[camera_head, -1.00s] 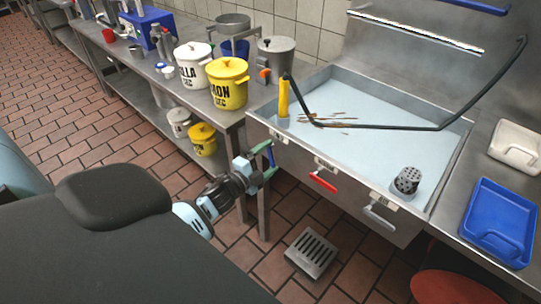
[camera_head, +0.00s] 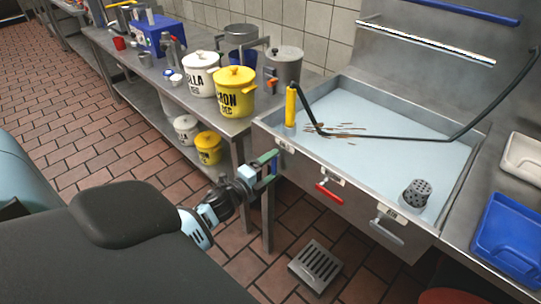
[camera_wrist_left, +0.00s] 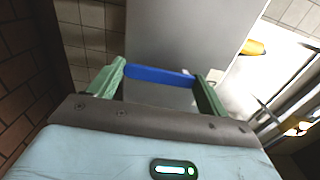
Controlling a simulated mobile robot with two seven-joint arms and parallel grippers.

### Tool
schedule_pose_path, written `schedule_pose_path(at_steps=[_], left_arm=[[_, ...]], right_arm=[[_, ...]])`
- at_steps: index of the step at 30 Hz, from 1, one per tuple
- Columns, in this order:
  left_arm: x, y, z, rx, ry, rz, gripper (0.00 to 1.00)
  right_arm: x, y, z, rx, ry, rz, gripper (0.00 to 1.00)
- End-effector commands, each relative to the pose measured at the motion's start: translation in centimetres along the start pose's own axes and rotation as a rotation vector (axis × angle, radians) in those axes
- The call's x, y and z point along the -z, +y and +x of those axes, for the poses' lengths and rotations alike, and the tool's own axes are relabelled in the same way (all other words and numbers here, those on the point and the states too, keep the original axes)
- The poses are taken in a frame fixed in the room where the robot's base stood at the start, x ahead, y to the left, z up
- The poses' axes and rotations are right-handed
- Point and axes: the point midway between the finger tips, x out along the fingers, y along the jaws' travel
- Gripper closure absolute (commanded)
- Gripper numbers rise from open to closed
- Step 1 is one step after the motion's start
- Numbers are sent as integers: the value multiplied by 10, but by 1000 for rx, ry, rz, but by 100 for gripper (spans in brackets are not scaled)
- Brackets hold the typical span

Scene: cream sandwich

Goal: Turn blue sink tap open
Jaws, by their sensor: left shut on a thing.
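The blue tap handle (camera_head: 273,168) is at the left end of the sink's front panel, in the head view. My left gripper (camera_head: 266,170) is at this handle, with its green fingers at the handle's two ends. In the left wrist view the blue handle (camera_wrist_left: 160,75) spans between the fingers of the left gripper (camera_wrist_left: 160,84), which is shut on it. The handle stands steeply in the head view, unlike the red handle. The tap's stem is hidden. My right gripper is not in view.
The sink basin (camera_head: 390,125) holds a dark hose and a perforated cup (camera_head: 416,193). A red handle (camera_head: 329,193) and a grey handle (camera_head: 387,232) sit along the same panel. A steel table (camera_head: 225,122) with pots stands left. A floor drain (camera_head: 315,265) lies below.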

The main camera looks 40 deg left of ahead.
Motion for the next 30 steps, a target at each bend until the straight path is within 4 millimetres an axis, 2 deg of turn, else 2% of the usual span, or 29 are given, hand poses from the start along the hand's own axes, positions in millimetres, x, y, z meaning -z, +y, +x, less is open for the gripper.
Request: schedule_pose_path(at_steps=[2,3,7,17,30], left_arm=[[0,1,0,-3,0,9,63],[0,1,0,-3,0,9,17],[0,1,0,-2,0,7,0],[0,1,-6,-1,0,3,0],[0,2,-66,-3,0,4,0]], right_arm=[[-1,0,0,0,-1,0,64],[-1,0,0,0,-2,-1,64],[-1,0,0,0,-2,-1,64],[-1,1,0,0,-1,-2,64],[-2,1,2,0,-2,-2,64]])
